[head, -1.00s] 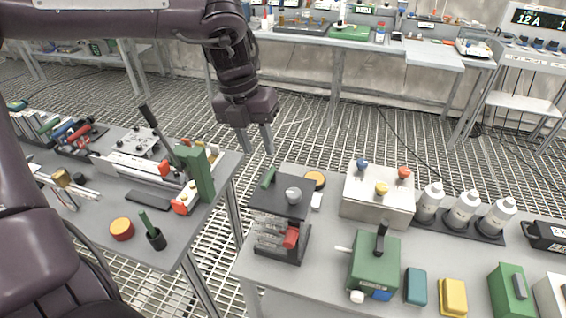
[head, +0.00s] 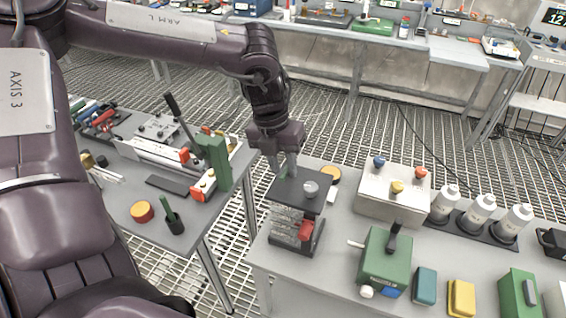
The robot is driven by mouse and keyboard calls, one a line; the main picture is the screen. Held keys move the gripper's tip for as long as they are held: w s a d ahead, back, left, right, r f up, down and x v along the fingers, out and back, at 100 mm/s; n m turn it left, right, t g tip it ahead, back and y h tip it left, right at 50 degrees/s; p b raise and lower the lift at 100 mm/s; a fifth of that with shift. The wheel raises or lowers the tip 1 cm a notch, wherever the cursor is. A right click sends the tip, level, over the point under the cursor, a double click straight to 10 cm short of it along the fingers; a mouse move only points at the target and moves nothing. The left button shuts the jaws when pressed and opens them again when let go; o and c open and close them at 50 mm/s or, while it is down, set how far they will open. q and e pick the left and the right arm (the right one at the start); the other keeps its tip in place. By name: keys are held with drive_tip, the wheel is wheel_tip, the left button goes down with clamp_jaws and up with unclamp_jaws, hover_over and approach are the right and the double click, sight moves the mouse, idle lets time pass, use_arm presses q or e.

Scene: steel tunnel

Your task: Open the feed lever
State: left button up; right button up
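No label marks the feed lever. Other levers show: a long black lever (head: 181,117) leaning on the fixture at left, and a black lever (head: 393,236) on a green box (head: 383,262). My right gripper is out of view.
A metal box with coloured knobs (head: 393,190), several white bottles (head: 480,212) and a yellow disc (head: 330,175) stand near the stand. A gap with grating floor (head: 235,232) separates the two tables. A green block (head: 214,162) rises left of my gripper.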

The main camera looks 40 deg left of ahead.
use_arm(q)
clamp_jaws()
